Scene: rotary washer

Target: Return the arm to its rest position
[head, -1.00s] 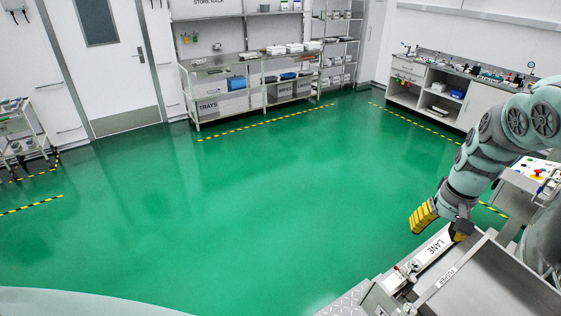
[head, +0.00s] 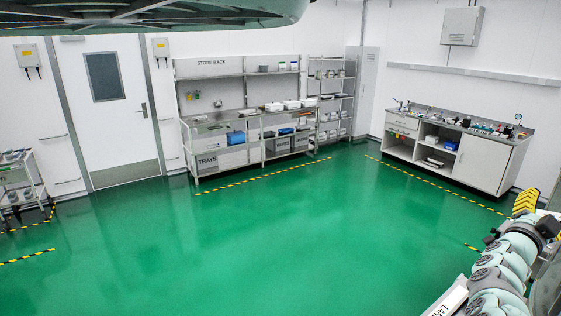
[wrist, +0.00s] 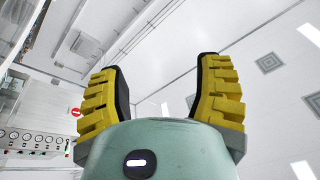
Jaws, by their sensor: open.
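My gripper (head: 528,203) is at the right edge of the head view, with its yellow fingers pointing up and away from the machine below. In the wrist view my gripper (wrist: 163,92) has its two yellow, black-padded fingers spread well apart. Nothing is between them, only the white ceiling behind. My arm runs from the lower right corner of the head view up to the gripper, clear of the floor.
A metal surface with a "LANE" label (head: 447,303) lies beside my arm at lower right. A workbench (head: 489,166) stands by the right wall. A store rack (head: 209,148) stands at the back. The green floor (head: 230,245) is wide and clear.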

